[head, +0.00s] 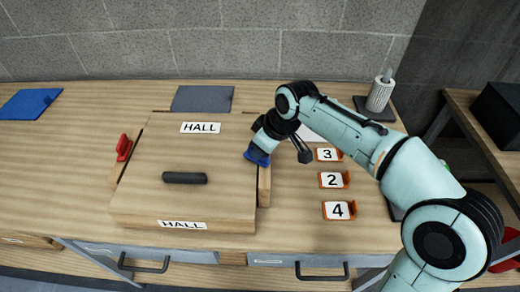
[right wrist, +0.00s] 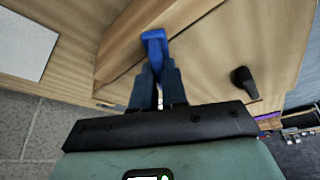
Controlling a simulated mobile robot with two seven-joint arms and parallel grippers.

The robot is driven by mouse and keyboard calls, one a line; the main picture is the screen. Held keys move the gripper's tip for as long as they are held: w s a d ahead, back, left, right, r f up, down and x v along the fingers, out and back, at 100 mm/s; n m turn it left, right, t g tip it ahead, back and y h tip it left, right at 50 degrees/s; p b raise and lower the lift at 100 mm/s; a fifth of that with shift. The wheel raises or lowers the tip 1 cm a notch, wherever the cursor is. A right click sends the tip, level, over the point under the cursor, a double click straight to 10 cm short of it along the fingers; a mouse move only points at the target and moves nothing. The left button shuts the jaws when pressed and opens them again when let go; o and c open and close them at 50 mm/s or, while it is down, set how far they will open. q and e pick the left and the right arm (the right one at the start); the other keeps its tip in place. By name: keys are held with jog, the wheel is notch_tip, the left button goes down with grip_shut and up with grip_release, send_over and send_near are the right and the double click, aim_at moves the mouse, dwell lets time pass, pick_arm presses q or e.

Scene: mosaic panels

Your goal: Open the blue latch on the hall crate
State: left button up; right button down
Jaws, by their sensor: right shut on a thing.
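The hall crate (head: 150,205) is a wooden box with a flat lid, a black handle (head: 184,178) and HALL labels. Its lid lies down flat. The blue latch (head: 257,158) is on the crate's right side, partly hidden by my right gripper (head: 263,150). In the right wrist view the blue latch (right wrist: 154,45) sticks up between the fingers of my right gripper (right wrist: 157,75), which are shut on it, beside the wooden crate wall. A red latch (head: 123,147) is on the crate's left side. My left gripper is not in view.
Number signs 3 (head: 328,154), 2 (head: 332,180) and 4 (head: 339,210) stand right of the crate. A blue panel (head: 29,104) and a grey panel (head: 202,98) lie at the back. A white ribbed cylinder (head: 380,94) stands at the back right. Bare bench lies left of the crate.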

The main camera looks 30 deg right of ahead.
jog(key=m, duration=0.2)
jog(key=m+h, duration=0.2)
jog(key=m, duration=0.1)
jog(key=shift+d+f+m, duration=0.3)
jog(key=m, duration=0.1)
jog(key=m+h, duration=0.1)
jog(key=m, duration=0.1)
jog(key=m+h, duration=0.1)
jog(key=m, duration=0.1)
jog(key=shift+s+d, duration=0.1)
jog(key=shift+d, duration=0.15)
jog(key=shift+m, duration=0.3)
jog(key=c, duration=1.2)
grip_release()
jog(key=shift+o, duration=0.2)
jog(key=shift+r, duration=0.1)
jog(key=shift+r, duration=0.1)
